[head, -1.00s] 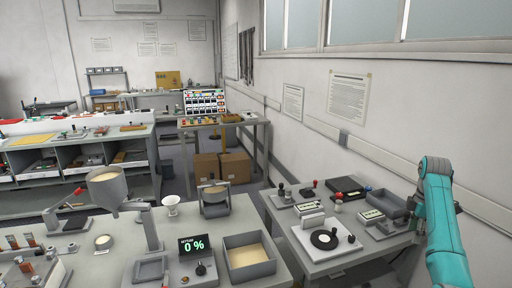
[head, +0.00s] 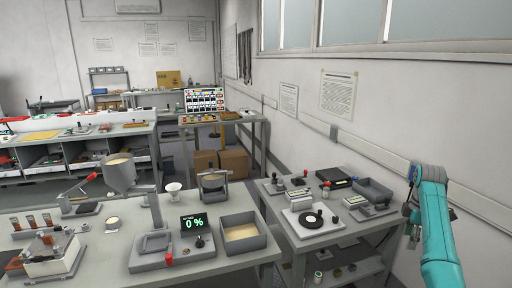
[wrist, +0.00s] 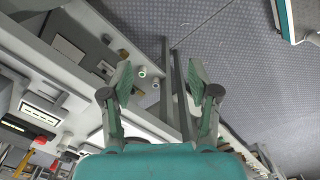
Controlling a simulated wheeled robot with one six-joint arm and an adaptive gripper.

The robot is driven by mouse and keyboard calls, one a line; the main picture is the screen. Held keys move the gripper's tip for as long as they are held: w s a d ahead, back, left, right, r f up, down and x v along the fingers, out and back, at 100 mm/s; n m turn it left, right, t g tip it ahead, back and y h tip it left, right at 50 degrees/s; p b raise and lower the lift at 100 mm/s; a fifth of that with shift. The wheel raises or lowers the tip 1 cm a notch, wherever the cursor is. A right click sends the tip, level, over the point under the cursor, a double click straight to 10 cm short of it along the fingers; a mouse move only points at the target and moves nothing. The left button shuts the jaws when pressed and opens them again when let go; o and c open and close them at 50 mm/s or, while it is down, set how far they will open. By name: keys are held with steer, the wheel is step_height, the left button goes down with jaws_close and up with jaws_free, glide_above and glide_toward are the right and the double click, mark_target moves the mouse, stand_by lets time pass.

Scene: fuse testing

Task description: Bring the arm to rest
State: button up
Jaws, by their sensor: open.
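My arm, teal, stands at the right edge of the head view. My gripper (wrist: 158,82) shows in the wrist view with its two fingers spread apart and nothing between them. In the head view a small dark part of the gripper (head: 411,210) shows at the left side of the arm, beside the right-hand table. In the wrist view the fingers point over a grey table frame and the patterned grey floor (wrist: 260,80).
The right-hand table (head: 330,236) carries a turntable-like device (head: 311,221), a grey tray (head: 372,189) and small boxes. The wall stands close behind the arm.

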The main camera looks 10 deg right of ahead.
steer(key=s+a+f+m+t, duration=0.1)
steer(key=a+f, duration=0.4)
steer(key=f, duration=0.3)
steer(key=a+f+m+t+h, duration=0.1)
steer(key=a+f, duration=0.3)
steer(key=f, duration=0.5)
steer(key=s+a+f+t, duration=0.1)
steer(key=a+f, duration=0.4)
steer(key=f, duration=0.3)
steer(key=s+a+f+m+t+h, duration=0.1)
steer(key=s+a+f+m+t, duration=0.25)
steer(key=s+a+f, duration=1)
steer(key=s+a+r+m+t, duration=0.15)
steer(key=s+a+r, duration=0.25)
steer(key=s+a, duration=0.45)
steer(key=s+a+r+m+t, duration=0.15)
steer(key=s+a+r, duration=0.3)
steer(key=s, duration=0.65)
steer(key=s+a+r+m+t+y, duration=0.1)
steer(key=s+a+r+t, duration=0.1)
steer(key=s+r, duration=0.5)
steer(key=s+a+r+m+t+y, duration=0.1)
steer(key=s+a+r+t, duration=0.2)
steer(key=s+r, duration=0.5)
step_height(320, 180, up, 7)
steer(key=shift+s+a, duration=0.3)
steer(key=shift+a, duration=0.15)
